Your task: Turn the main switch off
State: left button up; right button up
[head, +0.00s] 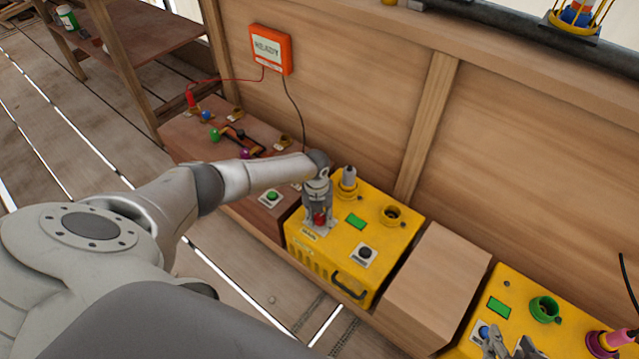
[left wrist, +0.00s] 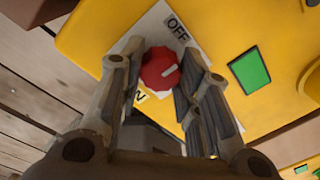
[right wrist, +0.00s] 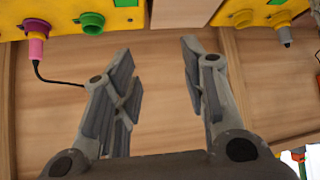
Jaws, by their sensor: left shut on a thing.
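The main switch is a red round knob (left wrist: 160,68) on a white plate on the first yellow box (head: 327,265). The left wrist view shows an OFF label (left wrist: 177,27) above the knob and a partly hidden label ending in N (left wrist: 139,97) below it. A short white mark on the knob points to the right, at neither label. My left gripper (head: 319,216) is shut on the red knob, one finger on each side. My right gripper (right wrist: 160,70) is open and empty; in the head view it shows at the bottom right.
The yellow box also carries a green panel (head: 356,221), a black button (head: 366,254) and a grey plug (head: 348,177). An orange READY sign (head: 270,49) hangs on the wooden wall. A second yellow box (head: 487,289) with a green socket (head: 544,308) stands at the right.

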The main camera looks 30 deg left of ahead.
aim_at(318, 217)
pick_arm(q)
jog(key=shift+n, duration=0.3)
pick_arm(e)
jog(key=shift+s+d+f+g, duration=0.2)
jog(key=shift+s+f+g, duration=0.1)
jog(key=shift+s, duration=0.2)
jog(key=shift+s+d+f+g, duration=0.2)
jog(key=shift+s+f, duration=0.1)
jog(key=shift+s, duration=0.15)
pick_arm(q)
jog(key=o, duration=1)
pick_arm(e)
jog(key=shift+a, duration=0.1)
pick_arm(q)
jog(key=r, duration=1.2)
jog(key=shift+s+a, duration=0.1)
jog(key=shift+a, duration=0.2)
